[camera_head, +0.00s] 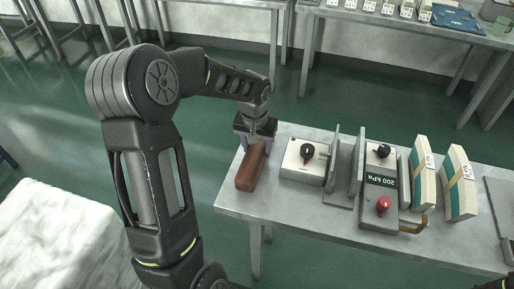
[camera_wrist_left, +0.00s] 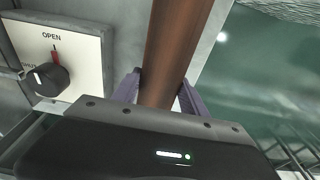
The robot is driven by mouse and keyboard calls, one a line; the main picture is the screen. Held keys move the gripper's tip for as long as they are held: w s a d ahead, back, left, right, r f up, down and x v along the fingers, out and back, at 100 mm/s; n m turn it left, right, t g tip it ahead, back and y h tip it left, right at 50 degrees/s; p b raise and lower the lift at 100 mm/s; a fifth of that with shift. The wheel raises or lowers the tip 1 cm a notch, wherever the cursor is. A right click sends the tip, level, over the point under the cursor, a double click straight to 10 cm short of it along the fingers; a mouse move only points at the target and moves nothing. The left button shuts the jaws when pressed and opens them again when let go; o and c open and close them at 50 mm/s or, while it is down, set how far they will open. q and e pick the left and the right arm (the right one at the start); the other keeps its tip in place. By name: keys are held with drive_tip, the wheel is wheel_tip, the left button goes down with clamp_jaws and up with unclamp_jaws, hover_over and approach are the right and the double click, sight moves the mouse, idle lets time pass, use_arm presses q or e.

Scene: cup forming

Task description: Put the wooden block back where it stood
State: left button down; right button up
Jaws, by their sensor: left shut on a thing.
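The wooden block (camera_head: 250,172) is a long reddish-brown bar at the left end of the metal table (camera_head: 240,206). My left gripper (camera_head: 256,132) is above its far end and shut on it. In the left wrist view the block (camera_wrist_left: 177,45) runs up between the two purple-grey fingers of my left gripper (camera_wrist_left: 161,92). The block looks to be at or just above the table top; I cannot tell whether it touches. A dark sliver at the lower right corner of the head view may belong to my right arm; its gripper does not show.
Right of the block stands a control box with a black knob (camera_head: 307,151), whose panel reads OPEN in the wrist view. Further right are upright metal plates, a unit with a red knob (camera_head: 383,205) reading 200 kPa, and two labelled packs (camera_head: 460,182). The floor left of the table is free.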

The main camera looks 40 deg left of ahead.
sight(255, 150)
use_arm(q)
drive_tip(key=shift+f, duration=0.3)
drive_tip(key=shift+f, duration=0.15)
drive_tip(key=c, duration=0.6)
unclamp_jaws()
wheel_tip(255, 150, up, 12)
drive_tip(key=s, duration=0.1)
drive_tip(key=shift+s+d+b, duration=0.3)
